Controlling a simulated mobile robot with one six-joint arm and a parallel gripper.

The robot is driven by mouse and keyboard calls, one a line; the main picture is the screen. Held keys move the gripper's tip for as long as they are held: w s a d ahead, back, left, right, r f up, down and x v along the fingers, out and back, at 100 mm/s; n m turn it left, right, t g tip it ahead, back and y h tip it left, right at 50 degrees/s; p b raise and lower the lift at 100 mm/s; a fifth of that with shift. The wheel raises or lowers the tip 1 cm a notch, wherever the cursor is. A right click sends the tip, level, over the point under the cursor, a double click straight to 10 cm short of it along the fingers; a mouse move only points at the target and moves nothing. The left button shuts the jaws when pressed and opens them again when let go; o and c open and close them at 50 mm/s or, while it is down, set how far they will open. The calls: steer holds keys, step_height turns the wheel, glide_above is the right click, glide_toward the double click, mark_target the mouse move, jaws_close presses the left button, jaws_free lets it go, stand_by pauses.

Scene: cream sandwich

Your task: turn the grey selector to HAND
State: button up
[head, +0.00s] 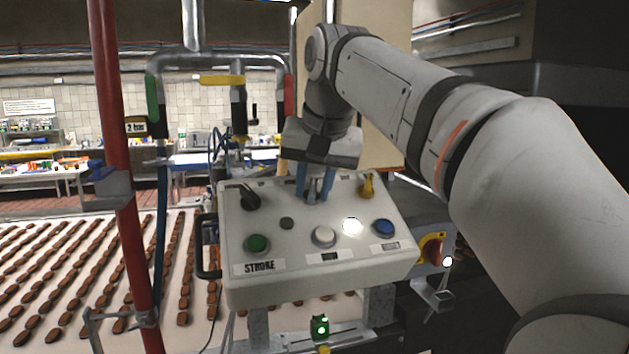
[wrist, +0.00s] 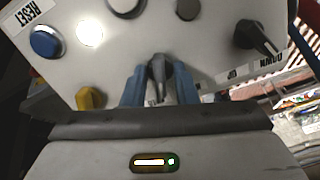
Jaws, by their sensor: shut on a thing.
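The grey selector (wrist: 158,72) sits on the sloping top of the white control box, in its far row between a black selector and a yellow knob. In the wrist view its handle lies roughly in line with my fingers. My gripper (head: 316,188) comes down from above, its two blue fingers either side of the handle; it is shut on it. The fingers also show in the wrist view (wrist: 160,84). The selector's own labels, HAND among them, are not readable; the gripper body covers that area. I cannot tell which position it points to.
The control box (head: 240,280) also carries a black selector (head: 251,196), a green STROKE button (head: 257,243), a white button (head: 324,236), a lit white lamp (head: 352,226), a blue button (head: 385,228) and a yellow knob (head: 367,187). A red pole (head: 118,150) stands left.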

steer(key=n+p, duration=0.1)
steer(key=n, duration=0.3)
steer(key=shift+n+h+p, duration=0.3)
steer(key=shift+n+p, duration=0.1)
steer(key=shift+n, duration=2.3)
steer(key=o, duration=0.6)
steer(key=v, duration=0.7)
steer(key=shift+s+r, duration=0.25)
steer(key=shift+r, duration=0.1)
